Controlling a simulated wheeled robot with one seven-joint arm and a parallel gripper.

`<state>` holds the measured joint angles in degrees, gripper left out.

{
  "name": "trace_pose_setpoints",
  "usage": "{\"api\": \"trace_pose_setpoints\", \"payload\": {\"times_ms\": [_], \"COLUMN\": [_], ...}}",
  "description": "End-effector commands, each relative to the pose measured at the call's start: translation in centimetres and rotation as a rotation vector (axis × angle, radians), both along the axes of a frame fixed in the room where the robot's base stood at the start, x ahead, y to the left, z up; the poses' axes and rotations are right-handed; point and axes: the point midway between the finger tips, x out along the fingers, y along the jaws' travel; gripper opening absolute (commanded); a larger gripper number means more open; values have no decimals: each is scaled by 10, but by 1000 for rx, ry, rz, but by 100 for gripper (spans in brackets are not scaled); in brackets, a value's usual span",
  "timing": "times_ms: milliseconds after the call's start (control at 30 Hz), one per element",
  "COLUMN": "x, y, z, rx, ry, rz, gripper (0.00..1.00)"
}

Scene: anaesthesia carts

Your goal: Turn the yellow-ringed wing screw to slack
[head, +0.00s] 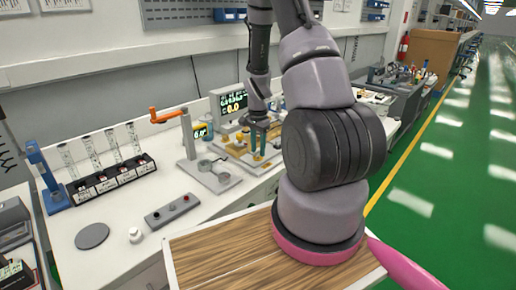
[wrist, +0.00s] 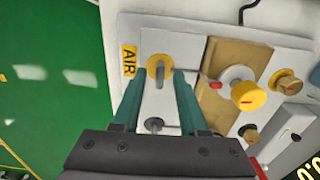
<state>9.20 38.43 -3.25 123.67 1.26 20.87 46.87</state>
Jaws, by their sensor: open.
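The yellow-ringed wing screw (wrist: 159,70) shows in the wrist view, a grey wing on a yellow ring on a pale panel (wrist: 200,45). The wing points roughly up and down in the picture. My gripper (wrist: 159,84) is open, its two teal fingers on either side of the wing, with a gap on each side. I cannot tell how deep the fingertips reach. A second grey screw (wrist: 154,125) without a yellow ring lies lower between the fingers. In the head view my gripper (head: 255,155) points down at the tan and white panel; the screw is too small to make out there.
A yellow "AIR" label (wrist: 129,61) is left of the screw. To the right are a yellow knob with a red mark (wrist: 248,96) and brass knobs (wrist: 286,80).

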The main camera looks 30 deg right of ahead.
Motion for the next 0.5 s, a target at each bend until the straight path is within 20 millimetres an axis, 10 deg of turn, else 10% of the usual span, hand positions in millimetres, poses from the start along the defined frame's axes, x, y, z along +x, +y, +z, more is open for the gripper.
{"api": "trace_pose_setpoints", "payload": {"times_ms": [167, 300, 500], "x": [0, 0, 0], "y": [0, 0, 0], "z": [0, 0, 0], "rx": [0, 0, 0], "ry": [0, 0, 0], "rz": [0, 1, 3], "gripper": [42, 0, 0]}}
